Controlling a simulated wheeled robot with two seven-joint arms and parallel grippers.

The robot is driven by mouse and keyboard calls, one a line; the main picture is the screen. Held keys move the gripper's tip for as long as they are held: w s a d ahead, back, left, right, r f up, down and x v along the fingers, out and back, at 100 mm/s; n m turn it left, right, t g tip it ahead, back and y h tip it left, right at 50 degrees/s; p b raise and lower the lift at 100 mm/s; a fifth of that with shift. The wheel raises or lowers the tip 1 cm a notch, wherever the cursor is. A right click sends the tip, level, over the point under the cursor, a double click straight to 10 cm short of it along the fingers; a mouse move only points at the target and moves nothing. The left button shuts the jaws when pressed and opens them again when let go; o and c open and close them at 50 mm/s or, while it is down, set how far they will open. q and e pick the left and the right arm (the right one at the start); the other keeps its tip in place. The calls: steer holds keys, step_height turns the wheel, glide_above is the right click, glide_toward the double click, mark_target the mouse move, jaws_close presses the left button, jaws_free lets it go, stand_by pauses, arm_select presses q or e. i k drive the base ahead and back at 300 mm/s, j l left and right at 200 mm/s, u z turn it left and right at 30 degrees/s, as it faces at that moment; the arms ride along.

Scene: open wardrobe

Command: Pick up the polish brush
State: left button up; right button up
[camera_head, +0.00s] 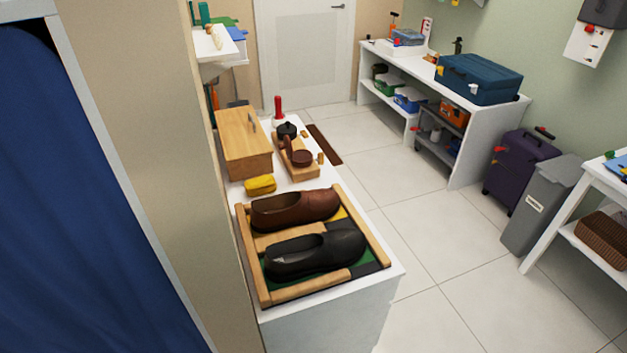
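A white counter (306,186) holds a wooden rack (262,296) with a brown shoe (296,209) and a black shoe (312,254). Behind the shoes, a small wooden stand (303,171) carries small brown and dark items. A round brown piece (302,158) sits there, with a dark round pot or tin (287,131) just behind. The polish brush may be among these small items, but they are too small to tell which one. A yellow cloth or sponge (260,184) lies left of the stand. Neither of my grippers is in view.
A wooden box (244,142) stands left of the stand, and a red-handled item (278,109) behind it. A wall edge and blue curtain fill the left. The tiled floor (405,225) is open right of the counter. A suitcase (520,166) and grey bin (540,205) stand farther right.

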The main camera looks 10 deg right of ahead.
mark_target(277, 100)
steer(key=i+l+z, duration=0.1)
steer(key=l+z, duration=0.35)
steer(key=i+l+z, duration=0.35)
steer(key=l, duration=0.3)
steer(key=i+l+z, duration=0.35)
steer(key=l, duration=0.25)
steer(key=i+l+z, duration=0.35)
steer(key=i+u, duration=0.3)
steer(key=i+l+u, duration=0.35)
steer(key=i, duration=0.15)
steer(key=i+l+u, duration=0.15)
steer(key=i+u, duration=0.15)
steer(key=i, duration=0.1)
